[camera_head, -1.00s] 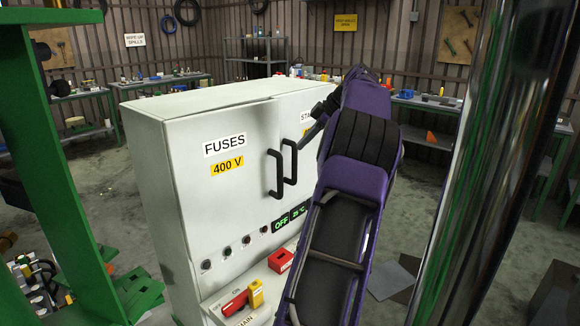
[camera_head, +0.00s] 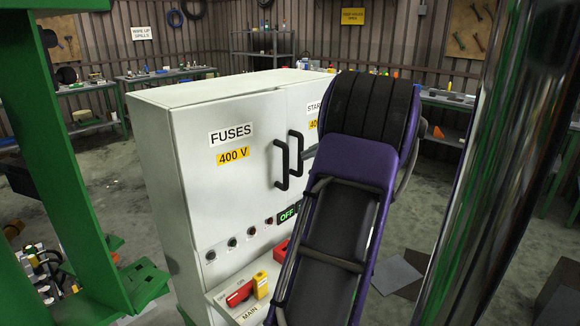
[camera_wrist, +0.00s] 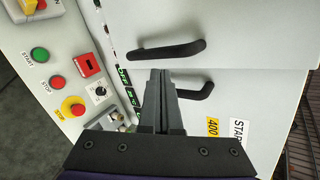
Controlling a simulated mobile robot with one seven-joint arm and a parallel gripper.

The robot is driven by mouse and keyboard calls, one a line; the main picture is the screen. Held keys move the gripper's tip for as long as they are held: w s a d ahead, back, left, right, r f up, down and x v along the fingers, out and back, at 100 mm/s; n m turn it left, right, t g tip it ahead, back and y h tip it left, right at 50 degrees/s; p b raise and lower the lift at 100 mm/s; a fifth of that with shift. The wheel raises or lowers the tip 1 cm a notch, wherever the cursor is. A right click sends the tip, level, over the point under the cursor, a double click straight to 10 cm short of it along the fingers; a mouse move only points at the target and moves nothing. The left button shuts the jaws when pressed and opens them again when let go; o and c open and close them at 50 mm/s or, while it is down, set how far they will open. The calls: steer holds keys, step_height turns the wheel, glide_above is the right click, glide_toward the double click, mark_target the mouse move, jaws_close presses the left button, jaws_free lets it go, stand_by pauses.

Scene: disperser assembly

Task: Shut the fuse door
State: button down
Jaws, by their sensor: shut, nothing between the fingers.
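The fuse door (camera_head: 220,185) is the left grey door of the cabinet, labelled FUSES 400 V. It looks nearly flush with the right door; I cannot tell whether it is fully shut. Its black handle (camera_head: 281,166) stands beside the right door's handle (camera_head: 297,150). In the wrist view, the fuse door's handle (camera_wrist: 168,50) is above and the right door's handle (camera_wrist: 197,92) below. My gripper (camera_wrist: 160,73) is shut and empty, with its tips close to the doors near both handles. I cannot tell whether it touches. My arm hides it in the head view.
Below the doors, a sloped panel carries a red and yellow main switch (camera_head: 240,294) and, in the wrist view, a red and yellow stop button (camera_wrist: 74,106). A green post (camera_head: 60,160) stands at the left. Workbenches line the back wall.

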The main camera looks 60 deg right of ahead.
steer(key=s+f+m+h, duration=0.2)
steer(key=s+f+m, duration=0.15)
steer(key=m, duration=1.25)
steer(key=w+r+x, duration=0.1)
steer(key=r+x, duration=0.1)
steer(key=x, duration=1)
steer(key=shift+w+r, duration=0.2)
steer(key=shift+w, duration=0.2)
steer(key=shift+s+d, duration=0.15)
steer(key=shift+d, duration=0.05)
steer(key=shift+d+r+n+t, duration=0.1)
steer(key=shift+n+t, duration=0.2)
